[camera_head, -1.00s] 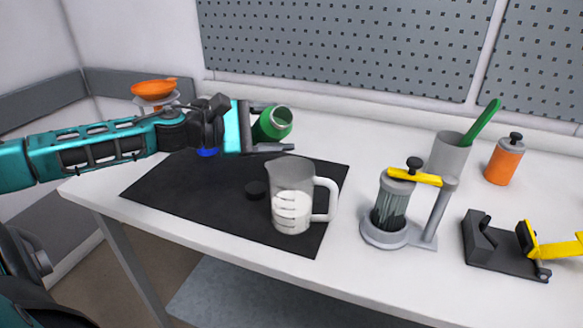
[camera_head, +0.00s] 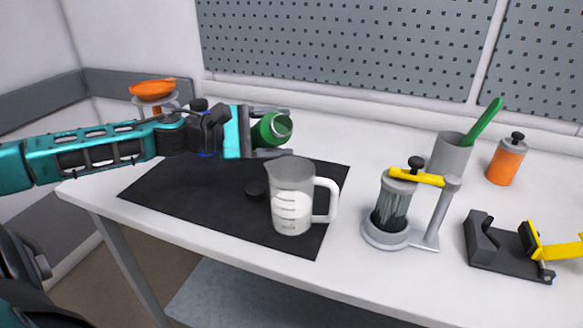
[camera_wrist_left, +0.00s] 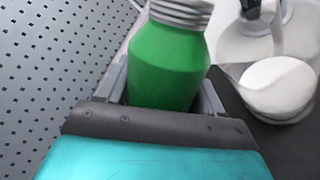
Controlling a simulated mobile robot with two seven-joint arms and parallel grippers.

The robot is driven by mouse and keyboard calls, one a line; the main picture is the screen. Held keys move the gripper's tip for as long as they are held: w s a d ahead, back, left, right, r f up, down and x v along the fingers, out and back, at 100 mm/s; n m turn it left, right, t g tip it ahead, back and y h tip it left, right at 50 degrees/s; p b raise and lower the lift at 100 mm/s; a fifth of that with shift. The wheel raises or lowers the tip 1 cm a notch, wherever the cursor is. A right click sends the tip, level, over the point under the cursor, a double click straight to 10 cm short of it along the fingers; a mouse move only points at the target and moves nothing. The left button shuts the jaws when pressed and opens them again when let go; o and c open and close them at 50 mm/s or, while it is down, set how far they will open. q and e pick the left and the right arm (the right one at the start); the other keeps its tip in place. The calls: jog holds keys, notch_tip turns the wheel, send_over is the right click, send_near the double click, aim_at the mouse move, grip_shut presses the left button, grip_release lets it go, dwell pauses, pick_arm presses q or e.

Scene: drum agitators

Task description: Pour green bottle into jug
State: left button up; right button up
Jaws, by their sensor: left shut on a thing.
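The green bottle (camera_head: 268,131) is held in my left gripper (camera_head: 272,132) above the back of the black mat. In the head view its open mouth faces right and toward the camera, so it is tipped well over. The left wrist view shows the green body (camera_wrist_left: 168,65) between both fingers, with a grey threaded neck. The clear jug (camera_head: 292,190) stands upright on the black mat (camera_head: 190,190), below and a little right of the bottle. The jug holds white contents, also seen in the left wrist view (camera_wrist_left: 277,84). No stream shows. My right gripper is out of view.
A grey device with a yellow handle (camera_head: 415,177), a grey cup (camera_head: 450,155), an orange bottle (camera_head: 505,160) and a black and yellow tool (camera_head: 495,245) stand right. An orange dish (camera_head: 152,89) is at back left.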

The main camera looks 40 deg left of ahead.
pick_arm(q)
jog(key=shift+w+a+r+m+y+p, duration=0.15)
jog(key=shift+r+m+y+p, duration=0.15)
jog(key=shift+r+m+p, duration=0.35)
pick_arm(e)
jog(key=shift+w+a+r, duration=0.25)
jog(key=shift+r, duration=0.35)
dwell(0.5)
pick_arm(q)
jog(key=shift+a+f+m, duration=0.1)
jog(key=shift+f+m, duration=0.2)
jog(key=shift+m, duration=0.45)
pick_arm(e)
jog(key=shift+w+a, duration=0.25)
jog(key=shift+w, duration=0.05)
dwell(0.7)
pick_arm(q)
jog(key=shift+r+y, duration=0.1)
jog(key=shift+y, duration=0.2)
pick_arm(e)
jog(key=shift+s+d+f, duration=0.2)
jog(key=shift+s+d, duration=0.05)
